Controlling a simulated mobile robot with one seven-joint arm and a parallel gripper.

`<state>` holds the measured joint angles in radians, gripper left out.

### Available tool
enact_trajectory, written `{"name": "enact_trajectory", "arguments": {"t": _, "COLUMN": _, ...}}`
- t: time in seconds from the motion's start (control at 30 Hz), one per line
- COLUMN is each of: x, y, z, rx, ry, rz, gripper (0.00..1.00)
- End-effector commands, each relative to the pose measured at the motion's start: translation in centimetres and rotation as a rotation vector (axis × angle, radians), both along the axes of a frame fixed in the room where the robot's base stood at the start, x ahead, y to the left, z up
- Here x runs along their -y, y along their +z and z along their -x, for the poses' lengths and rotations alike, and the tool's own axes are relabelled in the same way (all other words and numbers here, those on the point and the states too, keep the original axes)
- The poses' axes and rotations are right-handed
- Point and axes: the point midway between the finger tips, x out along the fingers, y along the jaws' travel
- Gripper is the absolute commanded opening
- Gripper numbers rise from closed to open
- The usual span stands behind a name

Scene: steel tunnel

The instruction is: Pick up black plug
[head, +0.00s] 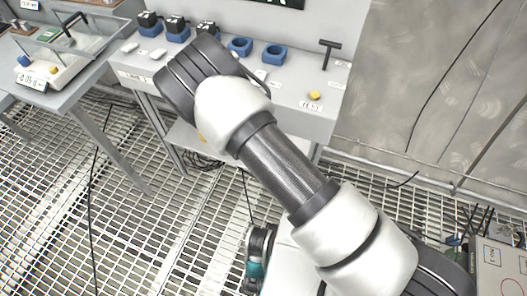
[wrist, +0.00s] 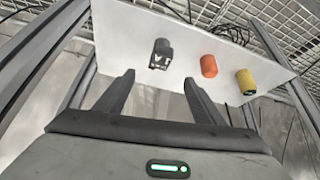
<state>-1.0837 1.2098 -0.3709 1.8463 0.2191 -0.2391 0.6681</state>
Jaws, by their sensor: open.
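A black plug (wrist: 162,48) shows in the wrist view on a white shelf, with light marks or prongs at its lower end. It lies beyond my fingertips, between their lines, and is not touched. My gripper (wrist: 160,78) is open and empty, its two dark fingers apart at either side. In the head view my arm hides the gripper, and I cannot make out this plug there.
An orange cylinder (wrist: 209,66) and a yellow one (wrist: 245,82) lie right of the plug on the white shelf (wrist: 120,35). The head view shows a grey table (head: 322,127) with blue sockets (head: 274,54), a black T-shaped handle (head: 329,54) and a yellow knob (head: 314,96). Metal posts flank the shelf.

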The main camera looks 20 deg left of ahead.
Motion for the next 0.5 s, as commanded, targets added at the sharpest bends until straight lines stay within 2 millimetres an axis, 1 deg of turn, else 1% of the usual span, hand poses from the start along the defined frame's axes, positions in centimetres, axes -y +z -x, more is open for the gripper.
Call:
{"name": "enact_trajectory", "arguments": {"t": 0.03, "x": 0.0, "y": -1.4, "z": -0.6, "rx": -0.001, "ry": 0.000, "rz": 0.001, "gripper": 0.63}}
{"name": "enact_trajectory", "arguments": {"t": 0.23, "x": -0.2, "y": -5.0, "z": -2.7, "rx": -0.001, "ry": 0.000, "rz": 0.001, "gripper": 0.63}}
{"name": "enact_trajectory", "arguments": {"t": 0.37, "x": -0.4, "y": -6.4, "z": -3.6, "rx": 0.000, "ry": 0.000, "rz": 0.000, "gripper": 0.63}}
{"name": "enact_trajectory", "arguments": {"t": 0.5, "x": -0.5, "y": -7.0, "z": -4.0, "rx": 0.000, "ry": 0.000, "rz": -0.001, "gripper": 0.63}}
